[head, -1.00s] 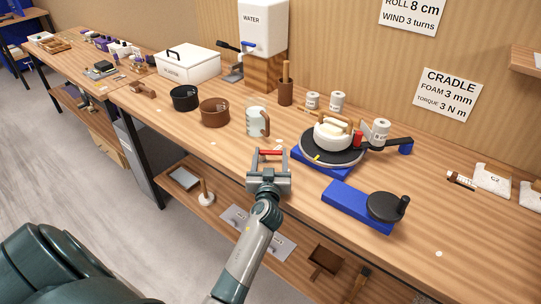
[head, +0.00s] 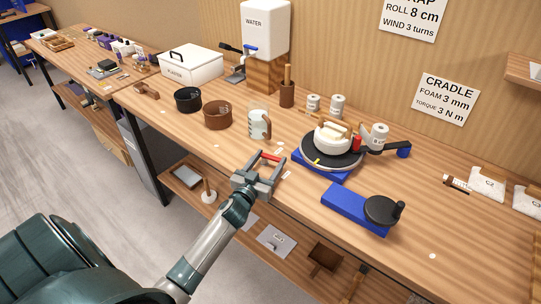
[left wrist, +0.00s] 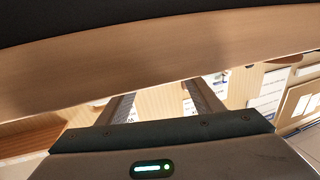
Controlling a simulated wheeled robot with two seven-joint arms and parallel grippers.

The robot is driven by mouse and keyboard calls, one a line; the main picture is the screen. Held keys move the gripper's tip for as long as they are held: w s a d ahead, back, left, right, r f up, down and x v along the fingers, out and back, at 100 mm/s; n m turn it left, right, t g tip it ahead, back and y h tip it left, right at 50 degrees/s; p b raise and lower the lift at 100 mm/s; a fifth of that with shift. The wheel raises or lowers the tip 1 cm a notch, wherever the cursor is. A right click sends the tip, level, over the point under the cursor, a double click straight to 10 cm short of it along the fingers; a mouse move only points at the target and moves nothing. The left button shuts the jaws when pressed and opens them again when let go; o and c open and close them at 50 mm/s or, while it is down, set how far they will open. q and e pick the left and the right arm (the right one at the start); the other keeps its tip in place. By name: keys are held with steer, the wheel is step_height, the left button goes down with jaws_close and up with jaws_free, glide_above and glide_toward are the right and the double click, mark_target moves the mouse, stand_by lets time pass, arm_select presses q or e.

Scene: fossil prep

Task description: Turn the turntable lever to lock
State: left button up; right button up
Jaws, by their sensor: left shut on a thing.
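The turntable (head: 338,163) is a dark round disc on a blue base, with a white, wood-topped object on it. In the left wrist view my left fingers (left wrist: 160,103) show beneath a wooden band; the lever cannot be made out there. My right gripper is not in view.
A mug (head: 258,123) stands behind the gripper. A blue block with a black crank wheel (head: 382,210) sits to the right. A red block (head: 357,144) stands beside the turntable's load. The bench front between gripper and crank is mostly clear. A lower shelf holds tools.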

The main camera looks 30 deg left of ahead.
arm_select(q)
steer(key=shift+s+a+m+h+p, duration=0.2)
steer(key=shift+m+h, duration=0.5)
steer(key=shift+h, duration=0.3)
steer(key=shift+s+a+m+h+p, duration=0.1)
steer(key=shift+m+h+p, duration=0.1)
steer(key=shift+m+h, duration=0.65)
steer(key=shift+h, duration=0.35)
steer(key=o, duration=1)
steer(key=shift+o, duration=0.2)
steer(key=shift+s+f, duration=0.15)
steer(key=shift+s, duration=0.6)
steer(key=s+a+b, duration=0.1)
steer(key=s+b, duration=0.4)
steer(key=s, duration=1)
steer(key=shift+s+a, duration=0.25)
steer(key=shift+s, duration=0.15)
